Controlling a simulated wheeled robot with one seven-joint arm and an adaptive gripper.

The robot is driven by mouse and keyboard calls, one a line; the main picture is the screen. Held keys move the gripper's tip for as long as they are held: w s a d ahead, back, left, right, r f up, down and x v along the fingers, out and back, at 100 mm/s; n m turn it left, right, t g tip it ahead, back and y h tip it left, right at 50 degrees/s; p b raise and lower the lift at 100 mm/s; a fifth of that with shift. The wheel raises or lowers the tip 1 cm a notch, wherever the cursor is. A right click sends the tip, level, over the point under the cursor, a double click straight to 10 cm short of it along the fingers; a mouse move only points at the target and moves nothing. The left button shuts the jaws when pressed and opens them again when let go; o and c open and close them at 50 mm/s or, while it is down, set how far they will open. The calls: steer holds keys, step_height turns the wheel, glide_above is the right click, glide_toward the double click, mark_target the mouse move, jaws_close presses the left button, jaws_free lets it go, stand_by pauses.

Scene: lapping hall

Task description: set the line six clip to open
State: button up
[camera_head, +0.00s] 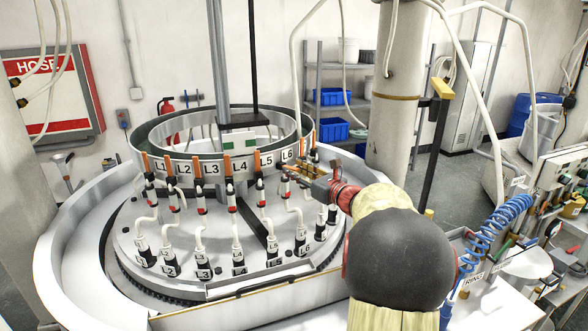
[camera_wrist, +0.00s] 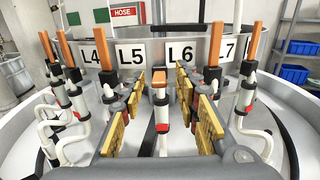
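The line six clip (camera_wrist: 161,113) stands in front of the L6 plate (camera_wrist: 181,53) in the wrist view. It has a white body, a red band and an orange lever (camera_wrist: 159,78) that looks short, seemingly tipped toward the camera, while neighbouring levers stand upright. In the head view the clip (camera_head: 286,189) hangs below the L6 label, its lever partly hidden by my fingers. My gripper (camera_wrist: 160,90) is open, its gold-padded fingers on either side of the clip with gaps visible. In the head view my gripper (camera_head: 297,172) reaches in from the right.
White hoses run down to a round plate (camera_head: 185,228). A labelled metal ring (camera_head: 140,137) rises behind the clips.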

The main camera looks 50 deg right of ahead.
steer(key=shift+w, duration=0.55)
steer(key=c, duration=0.8)
jaws_close()
